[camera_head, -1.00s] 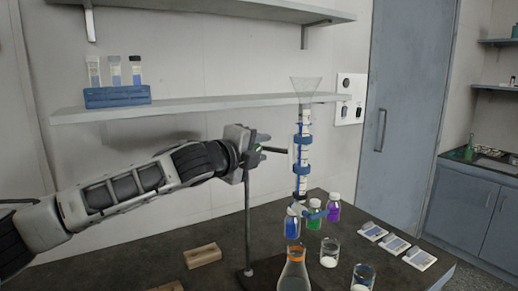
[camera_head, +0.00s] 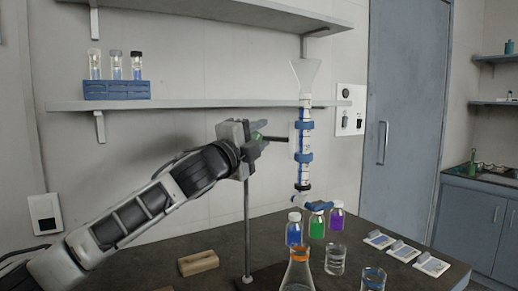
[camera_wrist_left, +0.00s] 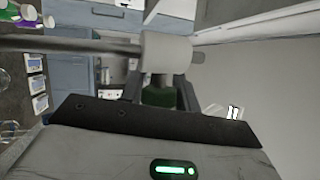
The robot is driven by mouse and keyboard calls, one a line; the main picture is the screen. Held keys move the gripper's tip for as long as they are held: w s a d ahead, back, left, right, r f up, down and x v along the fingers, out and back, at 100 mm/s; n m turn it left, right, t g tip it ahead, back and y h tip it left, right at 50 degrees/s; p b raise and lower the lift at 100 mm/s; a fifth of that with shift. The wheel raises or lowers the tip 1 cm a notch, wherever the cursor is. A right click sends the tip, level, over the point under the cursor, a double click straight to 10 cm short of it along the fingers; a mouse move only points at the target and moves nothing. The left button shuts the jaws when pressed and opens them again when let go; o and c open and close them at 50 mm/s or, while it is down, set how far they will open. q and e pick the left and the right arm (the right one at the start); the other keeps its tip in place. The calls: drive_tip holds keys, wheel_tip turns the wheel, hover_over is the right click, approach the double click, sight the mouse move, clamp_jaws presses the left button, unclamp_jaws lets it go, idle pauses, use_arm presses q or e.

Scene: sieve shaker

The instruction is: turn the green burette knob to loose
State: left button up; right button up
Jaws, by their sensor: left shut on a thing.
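The green knob (camera_wrist_left: 160,93) shows in the left wrist view, just below a pale clamp block (camera_wrist_left: 166,52) on a grey rod. My left gripper (camera_wrist_left: 160,90) is shut on the knob, with a finger on each side of it. In the head view my left gripper (camera_head: 256,140) is at the top of the stand's upright post (camera_head: 247,215). The burette (camera_head: 304,145) stands upright to the right, with blue clamp rings and a white funnel (camera_head: 305,74) above. In the head view I cannot clearly make out the knob. My right gripper is not in view.
A flask (camera_head: 297,270) with an orange collar stands below the burette. Blue, green and purple bottles (camera_head: 316,226) and glass beakers (camera_head: 335,259) stand close by. A wooden block (camera_head: 198,263) lies left of the post. A wall shelf (camera_head: 180,105) runs behind the gripper.

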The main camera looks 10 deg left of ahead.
use_arm(q)
drive_tip(key=o, duration=1)
drive_tip(key=shift+c, duration=0.2)
drive_tip(key=b+v, duration=0.3)
drive_tip(key=v, duration=1.3)
